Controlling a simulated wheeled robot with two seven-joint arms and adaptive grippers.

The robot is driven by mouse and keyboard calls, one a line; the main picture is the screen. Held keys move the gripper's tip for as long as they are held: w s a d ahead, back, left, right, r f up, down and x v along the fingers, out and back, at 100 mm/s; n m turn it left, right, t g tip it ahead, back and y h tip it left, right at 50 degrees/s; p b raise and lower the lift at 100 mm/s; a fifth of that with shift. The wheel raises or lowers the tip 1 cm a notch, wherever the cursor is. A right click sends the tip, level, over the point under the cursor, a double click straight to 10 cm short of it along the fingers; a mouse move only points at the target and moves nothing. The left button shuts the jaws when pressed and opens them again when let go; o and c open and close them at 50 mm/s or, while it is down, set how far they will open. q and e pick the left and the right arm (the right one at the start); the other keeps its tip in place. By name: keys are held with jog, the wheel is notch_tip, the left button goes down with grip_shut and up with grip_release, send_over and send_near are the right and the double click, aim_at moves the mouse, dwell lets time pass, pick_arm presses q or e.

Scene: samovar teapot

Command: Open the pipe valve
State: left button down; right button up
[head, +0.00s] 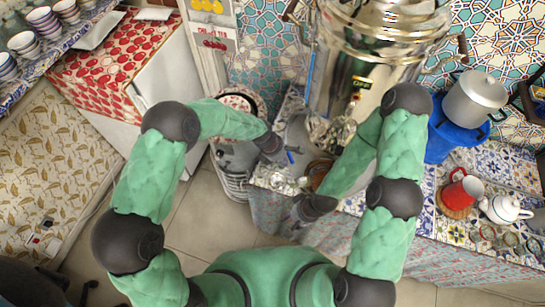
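The large shiny samovar (350,85) stands on the tiled counter at the upper middle. Its metal tap and valve fittings (335,132) show low on its front, small and hard to make out. My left gripper (284,166) is at the counter's left end, left of and below the fittings, apart from them in the picture. My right gripper (288,226) is lower, in front of the counter's front edge and well below the fittings. The fingers of both grippers are too small and dark to tell whether they are open or shut. I see nothing clearly held in either.
A brown bowl (318,172) sits close to my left gripper. A white fridge (168,88) is at left.

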pick_arm(q)
jog(key=shift+d, duration=0.3)
pick_arm(e)
jog(key=shift+a+r, duration=0.1)
jog(key=shift+r, duration=0.05)
pick_arm(q)
jog(key=shift+w, duration=0.1)
dwell(0.4)
